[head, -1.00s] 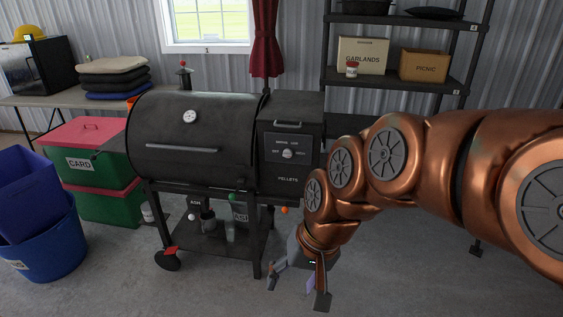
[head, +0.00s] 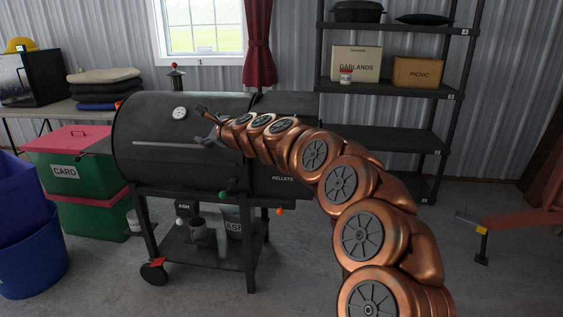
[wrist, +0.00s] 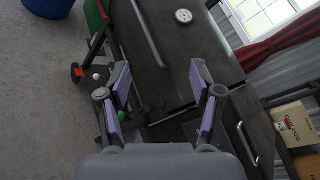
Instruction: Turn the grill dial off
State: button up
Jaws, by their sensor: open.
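The black grill (head: 150,150) stands left of centre in the head view. Its lid and round white gauge show in the wrist view (wrist: 183,16). The hopper box (head: 283,184), marked PELLETS, is at its right end. My arm covers most of the box's front, and the dial is hidden there. In the wrist view, the box's dark side with a bar handle (wrist: 247,143) shows at lower right, with no dial visible. My gripper (head: 207,124) is open and empty, in front of the lid's right part. The wrist view shows its purple-padded fingers spread apart (wrist: 159,85).
Red-and-green bins (head: 75,165) and a blue tub (head: 35,255) stand left of the grill. Black shelves (head: 390,138) with boxes stand behind to the right. A red curtain (head: 259,50) hangs behind. The floor before the grill is clear.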

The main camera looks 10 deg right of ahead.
jog(key=w+d+f+m+t+h+b, duration=0.3)
jog(key=w+d+f+m+h+b, duration=0.25)
jog(key=w+d+f+m, duration=0.5)
jog(key=w+d+f+m+t+h+b, duration=0.1)
jog(key=d+f+m+h, duration=0.25)
jog(key=d, duration=0.25)
jog(key=d+f+m+h+b, duration=0.2)
jog(key=d+f+m+h, duration=0.1)
jog(key=d+m+h, duration=0.2)
jog(key=p+x, duration=0.4)
jog(key=x, duration=0.4)
jog(key=shift+d+p, duration=0.2)
jog(key=shift+p, duration=0.15)
jog(key=shift+w+f, duration=0.1)
jog(key=shift+f, duration=0.05)
